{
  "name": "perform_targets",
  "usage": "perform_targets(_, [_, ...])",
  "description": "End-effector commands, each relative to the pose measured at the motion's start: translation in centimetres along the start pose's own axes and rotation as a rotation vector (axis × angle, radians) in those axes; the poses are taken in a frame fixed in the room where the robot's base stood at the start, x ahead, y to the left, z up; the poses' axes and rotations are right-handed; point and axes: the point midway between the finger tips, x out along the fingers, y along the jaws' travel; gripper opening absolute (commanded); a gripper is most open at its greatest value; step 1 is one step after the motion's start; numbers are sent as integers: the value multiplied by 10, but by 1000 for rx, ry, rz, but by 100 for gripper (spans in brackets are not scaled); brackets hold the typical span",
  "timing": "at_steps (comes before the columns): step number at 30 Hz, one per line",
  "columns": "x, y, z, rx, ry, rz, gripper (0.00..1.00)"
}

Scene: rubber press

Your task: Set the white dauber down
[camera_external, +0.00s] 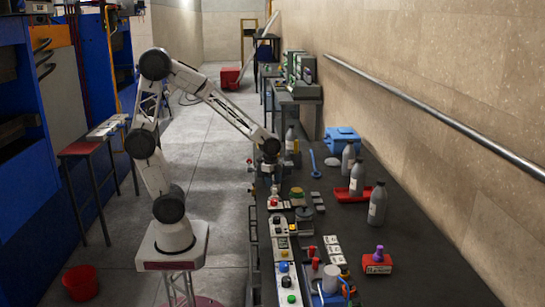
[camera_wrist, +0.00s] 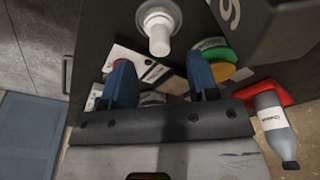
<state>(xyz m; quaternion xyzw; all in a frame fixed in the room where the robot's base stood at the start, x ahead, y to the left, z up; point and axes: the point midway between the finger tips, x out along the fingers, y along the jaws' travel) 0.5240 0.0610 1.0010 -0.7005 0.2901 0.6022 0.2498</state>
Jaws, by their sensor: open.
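The white dauber (camera_wrist: 159,32) shows at the top of the wrist view, a pale stem with a round, wider end, over the dark bench top. My gripper (camera_wrist: 158,62) is open. Its two blue fingers stand apart, and the dauber is in line with the gap between them, just beyond the tips, with neither finger seen touching it. In the external view my gripper (camera_external: 271,180) is low over the left edge of the bench (camera_external: 345,215). A small pale and red item lies under it there; I cannot tell whether this is the dauber.
Green and orange round pieces (camera_wrist: 216,58) lie close to the right finger. A grey bottle (camera_wrist: 274,125) is by a red tray. The external view shows several bottles (camera_external: 377,205), a blue box (camera_external: 342,140) and a red block (camera_external: 377,264) with a purple knob. The bench's middle is fairly clear.

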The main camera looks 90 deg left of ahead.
Motion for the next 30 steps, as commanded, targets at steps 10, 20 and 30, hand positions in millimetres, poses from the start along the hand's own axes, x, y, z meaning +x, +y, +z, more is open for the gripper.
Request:
perform_targets(10, [32, 1, 0, 0, -2, 3, 54])
perform_targets(20, [51, 1, 0, 0, -1, 0, 54])
perform_targets(30, [51, 1, 0, 0, -1, 0, 54])
